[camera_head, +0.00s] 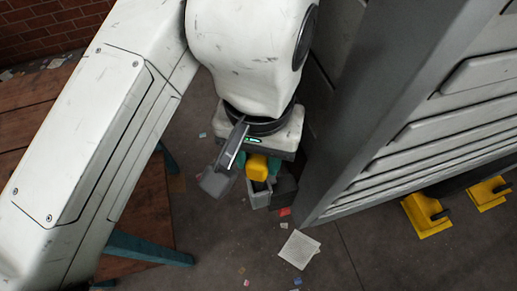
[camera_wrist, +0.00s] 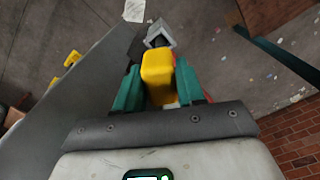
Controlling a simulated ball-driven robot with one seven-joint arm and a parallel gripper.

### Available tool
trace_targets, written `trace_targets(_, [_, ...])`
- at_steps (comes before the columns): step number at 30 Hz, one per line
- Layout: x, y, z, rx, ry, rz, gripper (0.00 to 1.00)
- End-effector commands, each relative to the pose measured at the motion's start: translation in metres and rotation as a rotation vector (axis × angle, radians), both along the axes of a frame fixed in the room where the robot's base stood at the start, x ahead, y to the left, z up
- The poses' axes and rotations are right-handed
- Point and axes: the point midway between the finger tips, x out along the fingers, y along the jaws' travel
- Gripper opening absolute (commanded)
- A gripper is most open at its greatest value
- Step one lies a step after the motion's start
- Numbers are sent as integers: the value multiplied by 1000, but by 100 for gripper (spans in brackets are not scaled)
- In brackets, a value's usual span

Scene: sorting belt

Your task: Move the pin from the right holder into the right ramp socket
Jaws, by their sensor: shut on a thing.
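My gripper (camera_head: 257,170) hangs below my wrist beside the large grey machine panel. Its two teal fingers are shut on a yellow block, which I take to be the pin (camera_head: 257,162). In the wrist view the pin (camera_wrist: 157,72) sits between the fingers of my gripper (camera_wrist: 157,88). A grey, angular, hollow-looking part (camera_wrist: 160,34) shows just beyond the yellow block; I cannot tell whether it belongs to the pin. Two yellow brackets with dark parts (camera_head: 427,214) stand at the right in the head view. I cannot tell whether they are holders or ramp sockets.
The slatted grey machine panel (camera_head: 400,140) rises close to the right of my gripper. A wooden table (camera_head: 140,230) with teal legs (camera_head: 150,250) stands at the left. A white sheet (camera_head: 299,249) and scraps lie on the dark floor. A brick wall (camera_head: 45,30) is behind.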

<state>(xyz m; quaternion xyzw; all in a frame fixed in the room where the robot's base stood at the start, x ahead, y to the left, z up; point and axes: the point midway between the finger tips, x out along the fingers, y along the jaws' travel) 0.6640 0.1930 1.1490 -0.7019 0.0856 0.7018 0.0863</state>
Motion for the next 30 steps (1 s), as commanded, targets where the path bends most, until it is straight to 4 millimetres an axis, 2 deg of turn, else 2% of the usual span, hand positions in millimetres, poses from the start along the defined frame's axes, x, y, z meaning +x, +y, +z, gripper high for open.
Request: trace_targets(30, [0, 0, -38, -1, 0, 1, 0])
